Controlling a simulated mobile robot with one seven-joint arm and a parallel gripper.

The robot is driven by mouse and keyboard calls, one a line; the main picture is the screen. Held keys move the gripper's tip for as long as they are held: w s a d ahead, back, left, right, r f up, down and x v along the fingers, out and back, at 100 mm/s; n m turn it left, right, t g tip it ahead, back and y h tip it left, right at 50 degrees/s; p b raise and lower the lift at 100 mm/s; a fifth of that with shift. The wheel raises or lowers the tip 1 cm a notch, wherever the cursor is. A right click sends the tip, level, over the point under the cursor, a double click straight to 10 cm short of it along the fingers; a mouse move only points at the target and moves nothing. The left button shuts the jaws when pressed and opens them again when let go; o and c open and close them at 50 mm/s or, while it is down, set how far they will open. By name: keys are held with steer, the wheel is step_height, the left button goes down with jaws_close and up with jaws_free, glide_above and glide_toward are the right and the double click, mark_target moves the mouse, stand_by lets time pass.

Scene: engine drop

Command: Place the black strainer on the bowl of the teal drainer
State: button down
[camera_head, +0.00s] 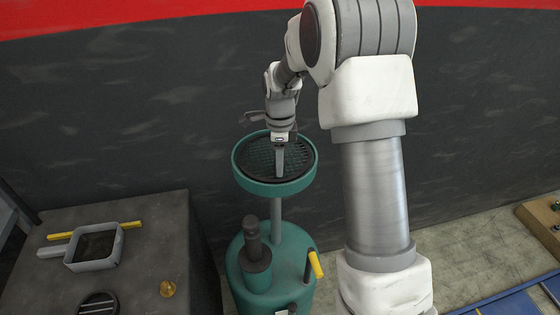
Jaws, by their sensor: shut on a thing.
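The teal drainer (268,258) stands in the middle, with its round bowl (240,175) raised on a grey post. The black strainer (259,158), a round mesh disc, lies within the bowl's rim and looks about level. I cannot tell whether it rests fully on the bowl or hangs just above it. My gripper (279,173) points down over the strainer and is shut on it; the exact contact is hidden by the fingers.
A dark bench (150,230) at left holds a grey tray (94,257), a yellow-handled tool (60,236), a small brass piece (167,289) and a black slotted disc (98,304). A dark wall (120,110) stands close behind the drainer. A wooden box (545,220) is at far right.

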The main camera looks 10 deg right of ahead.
steer(key=shift+f, duration=0.15)
steer(key=c, duration=0.5)
jaws_free()
